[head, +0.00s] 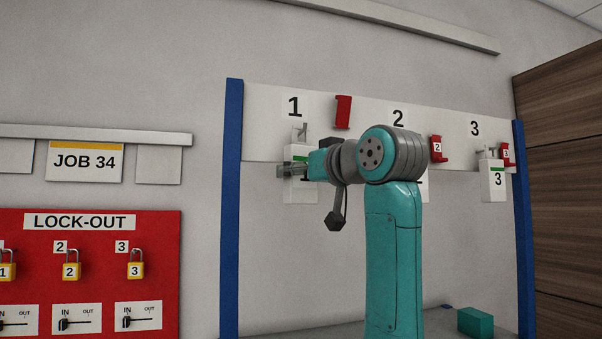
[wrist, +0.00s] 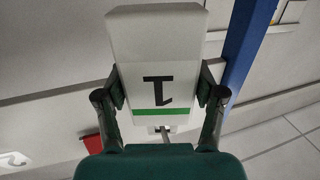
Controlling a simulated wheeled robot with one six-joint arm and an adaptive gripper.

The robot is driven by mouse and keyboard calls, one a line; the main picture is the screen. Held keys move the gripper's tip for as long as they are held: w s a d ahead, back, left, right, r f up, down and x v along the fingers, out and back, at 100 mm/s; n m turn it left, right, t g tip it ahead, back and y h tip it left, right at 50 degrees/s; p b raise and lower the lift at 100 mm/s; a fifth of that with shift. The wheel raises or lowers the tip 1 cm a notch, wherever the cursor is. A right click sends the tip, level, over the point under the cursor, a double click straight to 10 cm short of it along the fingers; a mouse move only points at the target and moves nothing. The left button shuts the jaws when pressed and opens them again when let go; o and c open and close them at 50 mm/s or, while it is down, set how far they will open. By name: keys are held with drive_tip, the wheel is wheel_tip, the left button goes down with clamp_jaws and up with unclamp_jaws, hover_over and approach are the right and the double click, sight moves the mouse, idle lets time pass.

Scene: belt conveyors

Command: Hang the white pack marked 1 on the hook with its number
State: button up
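The white pack marked 1 (head: 301,193) is upright under the board's number 1 (head: 295,106), at the grey hook (head: 300,131) there. In the wrist view the pack (wrist: 155,60) appears upside down, with its black 1 and green stripe facing the camera. My gripper (head: 292,170) has a finger against each side of the pack; the fingers also show in the wrist view (wrist: 160,88). A grey bar shows at the slot in the pack's top (wrist: 163,130). I cannot tell whether the hook passes through the slot. My gripper hides part of the pack in the head view.
A pack marked 3 (head: 494,180) hangs under number 3. Another pack under number 2 is mostly hidden behind my arm. Red pieces (head: 343,112) (head: 438,149) (head: 506,154) sit on the board right of each hook. Blue posts (head: 231,200) (head: 523,220) flank the board. A red lock-out panel (head: 95,222) is left.

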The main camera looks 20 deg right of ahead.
drive_tip(key=o, duration=0.3)
drive_tip(key=v, duration=1.2)
